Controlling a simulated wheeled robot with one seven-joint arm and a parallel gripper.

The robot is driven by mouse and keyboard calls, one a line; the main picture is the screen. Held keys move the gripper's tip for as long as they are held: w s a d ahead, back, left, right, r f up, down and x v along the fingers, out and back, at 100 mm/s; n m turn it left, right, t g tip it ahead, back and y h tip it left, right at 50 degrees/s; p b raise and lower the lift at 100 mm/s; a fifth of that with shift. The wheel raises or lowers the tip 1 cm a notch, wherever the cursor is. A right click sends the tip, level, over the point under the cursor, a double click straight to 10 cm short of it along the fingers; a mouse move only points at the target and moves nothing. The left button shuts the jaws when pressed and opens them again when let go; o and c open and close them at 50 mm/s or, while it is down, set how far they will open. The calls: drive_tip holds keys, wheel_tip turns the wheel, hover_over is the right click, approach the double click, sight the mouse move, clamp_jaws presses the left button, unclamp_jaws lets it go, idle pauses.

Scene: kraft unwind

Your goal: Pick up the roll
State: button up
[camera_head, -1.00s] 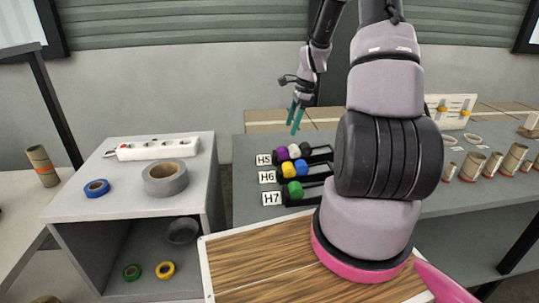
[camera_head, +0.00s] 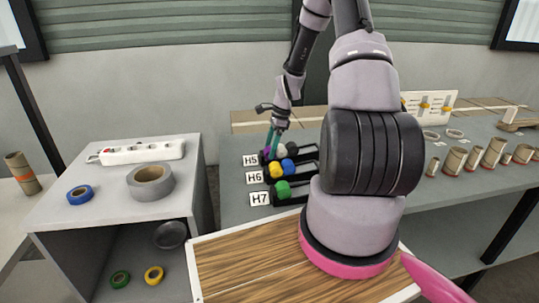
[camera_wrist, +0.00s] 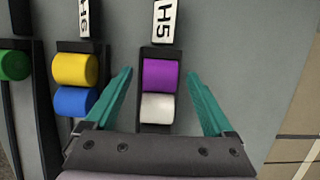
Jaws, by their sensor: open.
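Small coloured rolls lie in black racks on the grey bench; which one is the roll is not marked. The rack labelled H5 holds a purple roll (camera_wrist: 160,75) and a white roll (camera_wrist: 158,107); its near part is hidden by my gripper's body in the wrist view. My gripper (camera_wrist: 158,73) is open and empty, its teal fingers on either side of the H5 rack, pointing down. In the head view my gripper (camera_head: 272,142) is at the H5 rack. I cannot tell the fingertips' height above the bench.
The H6 rack beside it holds a yellow roll (camera_wrist: 74,69) and a blue roll (camera_wrist: 74,101). The H7 rack holds a green roll (camera_head: 282,190). A grey cabinet (camera_head: 60,208) with tape rolls and a power strip (camera_head: 142,152) stands left. Cardboard tubes (camera_head: 473,158) stand right.

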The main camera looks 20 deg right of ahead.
clamp_jaws()
drive_tip(key=shift+r, duration=0.1)
